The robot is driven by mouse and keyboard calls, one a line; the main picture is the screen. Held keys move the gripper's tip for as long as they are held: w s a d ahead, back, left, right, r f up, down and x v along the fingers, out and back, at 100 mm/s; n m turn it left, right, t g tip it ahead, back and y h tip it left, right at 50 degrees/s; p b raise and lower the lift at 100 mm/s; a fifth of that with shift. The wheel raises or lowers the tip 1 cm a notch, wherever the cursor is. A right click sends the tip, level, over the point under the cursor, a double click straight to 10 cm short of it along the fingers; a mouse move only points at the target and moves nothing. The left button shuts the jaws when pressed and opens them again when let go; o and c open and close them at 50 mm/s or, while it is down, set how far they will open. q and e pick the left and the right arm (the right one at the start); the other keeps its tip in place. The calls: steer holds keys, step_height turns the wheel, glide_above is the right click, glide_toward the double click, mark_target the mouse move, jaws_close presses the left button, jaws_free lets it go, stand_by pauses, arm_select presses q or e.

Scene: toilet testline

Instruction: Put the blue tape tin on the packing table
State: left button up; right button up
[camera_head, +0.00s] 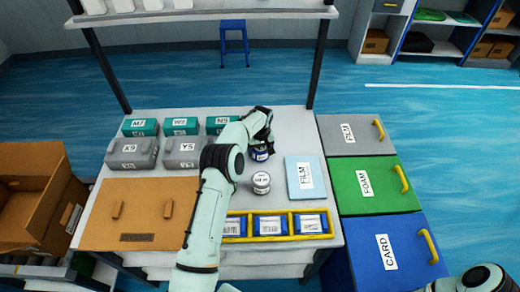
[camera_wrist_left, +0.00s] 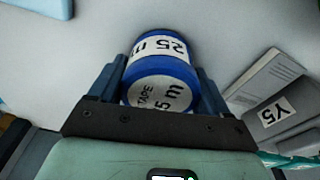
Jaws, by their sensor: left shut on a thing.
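The blue tape tin (camera_head: 260,154) is at the back middle of the pale packing table (camera_head: 290,132). In the left wrist view the tin (camera_wrist_left: 160,78) is blue with white labels reading "TAPE" and "25 m". My left gripper (camera_head: 262,143) is shut on it, with one finger on each side of the tin in the left wrist view (camera_wrist_left: 162,92). I cannot tell whether the tin touches the table top or is just above it. My right gripper is out of view.
A white-labelled tin (camera_head: 261,182) stands just in front, and a light blue film pack (camera_head: 306,178) lies to the right. Grey boxes (camera_head: 183,152) and teal boxes (camera_head: 181,126) are to the left. A yellow rack (camera_head: 237,238) runs along the front.

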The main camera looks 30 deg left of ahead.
mark_target(261, 149)
arm_select(q)
steer(key=shift+f, duration=0.15)
steer(key=o, duration=1.3)
steer(key=r, duration=0.8)
steer(key=s+d+r, duration=0.1)
steer(key=r, duration=0.3)
steer(key=shift+r, duration=0.15)
